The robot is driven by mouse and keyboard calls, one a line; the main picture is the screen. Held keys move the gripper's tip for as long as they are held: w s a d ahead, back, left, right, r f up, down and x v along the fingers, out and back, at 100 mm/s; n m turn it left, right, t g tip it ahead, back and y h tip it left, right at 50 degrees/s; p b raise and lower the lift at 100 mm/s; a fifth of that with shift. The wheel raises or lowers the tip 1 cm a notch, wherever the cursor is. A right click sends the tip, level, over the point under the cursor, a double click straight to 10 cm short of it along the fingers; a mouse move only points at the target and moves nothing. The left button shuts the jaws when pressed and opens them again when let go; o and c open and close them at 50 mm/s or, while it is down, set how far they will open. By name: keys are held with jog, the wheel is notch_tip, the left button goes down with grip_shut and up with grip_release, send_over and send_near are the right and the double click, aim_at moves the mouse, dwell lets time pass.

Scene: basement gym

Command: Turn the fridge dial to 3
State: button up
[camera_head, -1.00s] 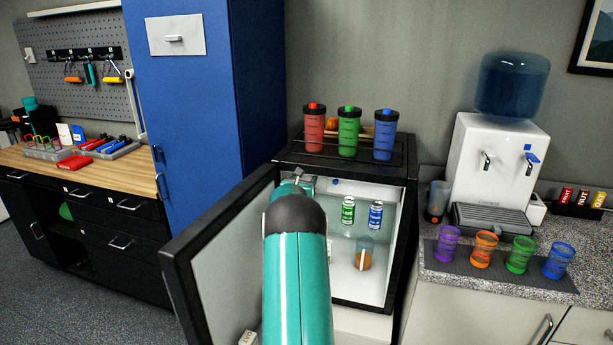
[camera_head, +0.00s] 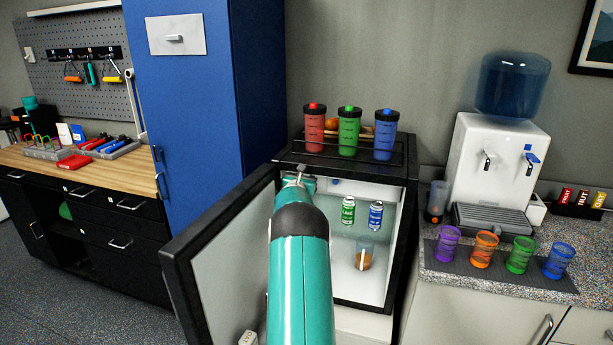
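The small black fridge (camera_head: 399,200) stands open, its door (camera_head: 184,272) swung out to the left. Its lit white interior holds a green can (camera_head: 348,211), a blue can (camera_head: 375,214) and a clear cup with orange contents (camera_head: 364,256). A small blue spot (camera_head: 336,181) shows high on the inner back wall; I cannot tell whether it belongs to the dial. No numbered dial can be made out. My gripper (camera_head: 301,172) is at the upper left of the fridge opening, largely hidden behind my teal arm. Its finger opening cannot be made out.
Red (camera_head: 314,132), green (camera_head: 348,134) and blue (camera_head: 384,137) shaker bottles stand in a rack on the fridge. A tall blue cabinet (camera_head: 185,110) is at left. A water dispenser (camera_head: 492,165) and several coloured cups stand on the right counter.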

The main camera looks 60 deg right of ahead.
jog(key=shift+m, duration=0.7)
jog(key=o, duration=1)
jog(key=shift+c, duration=0.2)
jog(key=shift+a, duration=0.15)
jog(key=s+a, duration=0.2)
jog(key=a, duration=1.1)
jog(key=shift+a, duration=0.2)
jog(key=shift+s, duration=0.1)
